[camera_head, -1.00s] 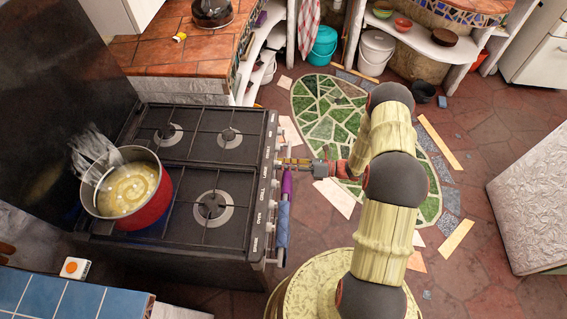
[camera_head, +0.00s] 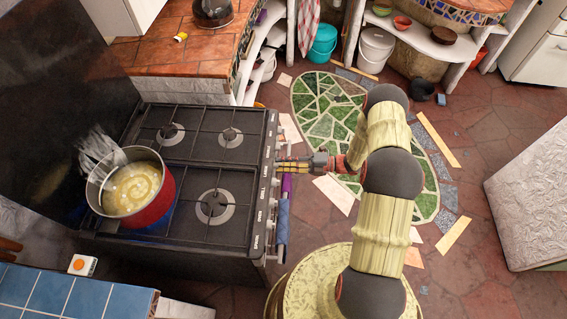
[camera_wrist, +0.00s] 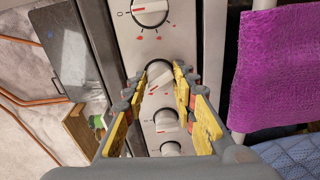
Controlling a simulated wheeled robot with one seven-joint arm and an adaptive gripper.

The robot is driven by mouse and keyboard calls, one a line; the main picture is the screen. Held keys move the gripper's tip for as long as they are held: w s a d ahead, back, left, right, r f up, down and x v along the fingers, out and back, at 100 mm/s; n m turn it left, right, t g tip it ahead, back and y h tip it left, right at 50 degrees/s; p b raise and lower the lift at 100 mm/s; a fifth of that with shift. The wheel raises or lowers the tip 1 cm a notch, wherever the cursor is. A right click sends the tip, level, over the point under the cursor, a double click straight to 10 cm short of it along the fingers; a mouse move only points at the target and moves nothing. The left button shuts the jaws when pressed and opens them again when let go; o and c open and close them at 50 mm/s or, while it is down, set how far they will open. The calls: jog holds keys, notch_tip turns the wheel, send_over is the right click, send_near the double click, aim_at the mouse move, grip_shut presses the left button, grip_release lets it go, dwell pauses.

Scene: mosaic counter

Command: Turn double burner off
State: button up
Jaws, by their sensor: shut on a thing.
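The black gas stove (camera_head: 165,256) stands at left, with a row of knobs along its right-hand front panel. A red pot (camera_head: 152,210) of yellowish food sits on its near-left burner, steaming, with a bluish glow at its base. My gripper (camera_head: 284,165) reaches the front panel from the right. In the wrist view my gripper (camera_wrist: 166,70) has its yellow-padded fingers closed around the sides of a white knob (camera_wrist: 160,76), whose red mark sits tilted. Another knob (camera_wrist: 150,12) is above it, and smaller knobs (camera_wrist: 166,121) are below. The fingertips partly hide the held knob.
A purple cloth (camera_wrist: 275,62) hangs on the oven rail right of the knobs in the wrist view, with a blue cloth (camera_wrist: 290,150) below it. A tiled counter (camera_head: 60,295) is at the near left. Floor right of the stove is open.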

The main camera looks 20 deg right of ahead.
jog(key=m, duration=0.5)
jog(key=shift+w+g, duration=0.1)
jog(key=shift+g, duration=0.2)
jog(key=shift+m, duration=0.3)
jog(key=o, duration=1.2)
jog(key=shift+f, duration=0.1)
jog(key=shift+c, duration=0.2)
jog(key=f+v, duration=0.1)
jog(key=v, duration=1.1)
jog(key=shift+r, duration=0.25)
